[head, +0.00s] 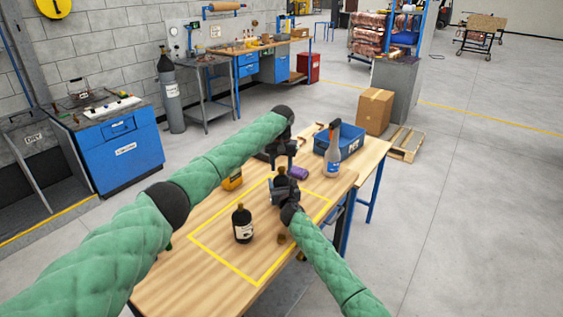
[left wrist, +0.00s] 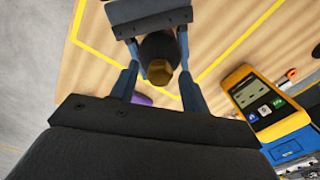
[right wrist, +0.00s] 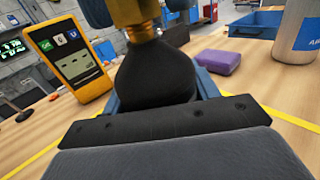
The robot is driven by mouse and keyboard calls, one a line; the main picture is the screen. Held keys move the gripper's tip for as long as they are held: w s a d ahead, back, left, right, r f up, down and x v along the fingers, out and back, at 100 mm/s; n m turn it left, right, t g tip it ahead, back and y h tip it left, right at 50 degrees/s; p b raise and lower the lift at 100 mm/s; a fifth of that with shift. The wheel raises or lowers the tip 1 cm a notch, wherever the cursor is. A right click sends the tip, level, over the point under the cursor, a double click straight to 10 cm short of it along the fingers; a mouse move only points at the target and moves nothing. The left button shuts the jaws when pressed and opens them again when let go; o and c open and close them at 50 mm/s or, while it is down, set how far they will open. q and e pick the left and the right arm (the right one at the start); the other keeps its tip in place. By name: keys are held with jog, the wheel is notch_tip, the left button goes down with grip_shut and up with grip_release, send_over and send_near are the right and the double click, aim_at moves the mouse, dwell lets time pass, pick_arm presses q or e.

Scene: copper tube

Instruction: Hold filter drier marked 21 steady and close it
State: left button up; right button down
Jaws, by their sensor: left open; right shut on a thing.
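The brass fitting (right wrist: 132,14) shows between the left fingers in the right wrist view. I cannot read any number on the held drier.
A second dark bottle-shaped drier (head: 242,229) with a white label stands inside the yellow outline. A yellow meter (head: 232,181), a purple block (head: 298,173), a grey bottle (head: 333,158) and a blue bin (head: 350,141) lie around. The table front left is clear.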

pick_arm(q)
jog(key=shift+c, duration=0.3)
jog(key=c, duration=0.9)
jog(key=o, duration=1.1)
notch_tip(320, 180, up, 12)
jog(key=shift+w, duration=0.1)
pick_arm(e)
jog(key=shift+c, duration=1.6)
grip_release()
pick_arm(q)
jog(key=shift+f+b, duration=0.45)
jog(key=shift+f, duration=0.05)
pick_arm(e)
jog(key=shift+v, duration=3.85)
